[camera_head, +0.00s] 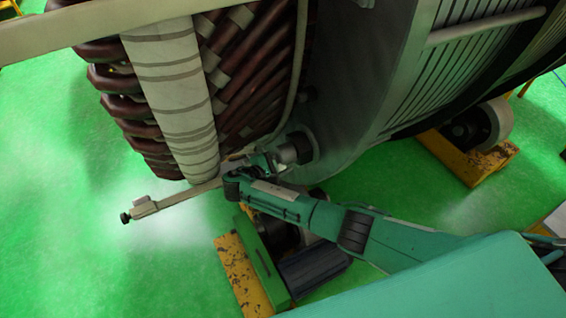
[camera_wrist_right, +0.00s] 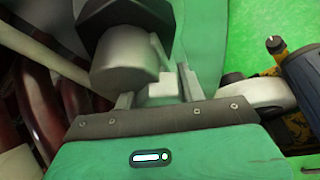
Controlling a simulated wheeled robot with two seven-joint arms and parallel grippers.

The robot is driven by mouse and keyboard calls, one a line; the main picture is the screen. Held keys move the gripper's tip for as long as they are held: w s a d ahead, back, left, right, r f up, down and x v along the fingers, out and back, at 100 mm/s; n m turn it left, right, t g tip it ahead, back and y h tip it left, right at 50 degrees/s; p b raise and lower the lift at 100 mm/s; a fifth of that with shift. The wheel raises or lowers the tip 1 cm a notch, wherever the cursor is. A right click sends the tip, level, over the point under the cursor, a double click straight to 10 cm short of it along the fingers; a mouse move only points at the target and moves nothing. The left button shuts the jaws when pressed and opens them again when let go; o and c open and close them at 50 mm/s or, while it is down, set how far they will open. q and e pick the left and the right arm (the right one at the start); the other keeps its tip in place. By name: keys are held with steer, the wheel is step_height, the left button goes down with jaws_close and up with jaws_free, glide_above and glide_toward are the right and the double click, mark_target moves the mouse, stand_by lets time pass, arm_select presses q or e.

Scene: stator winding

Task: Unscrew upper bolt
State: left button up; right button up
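My right gripper (camera_head: 262,160) is at the lower edge of the large stator, beside a short dark-grey round fitting (camera_head: 297,148). In the right wrist view, its two fingers (camera_wrist_right: 153,88) stand apart, with a pale block (camera_wrist_right: 168,86) between them. A grey cylinder (camera_wrist_right: 122,68) with a dark faceted end lies just beyond the fingers. I cannot tell whether this is the upper bolt, or whether the fingers press on anything. A dark knob (camera_head: 125,217) sits at the outer end of a pale bar (camera_head: 175,200). My left gripper is out of view.
The stator's dark red coils (camera_head: 250,60) and pale wrapped band (camera_head: 175,85) stand close left of the gripper. A yellow roller support (camera_head: 245,275) is below, and another (camera_head: 470,155) is at right. Green floor (camera_head: 60,170) is clear at left.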

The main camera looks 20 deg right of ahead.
steer(key=shift+c, duration=1.4)
steer(key=shift+r+n+g+p, duration=0.25)
steer(key=shift+n+g+p, duration=0.4)
steer(key=shift+p, duration=0.5)
steer(key=shift+f+n+g+p, duration=0.15)
steer(key=shift+n+g+p, duration=0.25)
steer(key=shift+n, duration=0.25)
steer(key=shift+f, duration=0.1)
steer(key=o, duration=1)
steer(key=shift+c, duration=0.2)
steer(key=shift+s+a, duration=0.1)
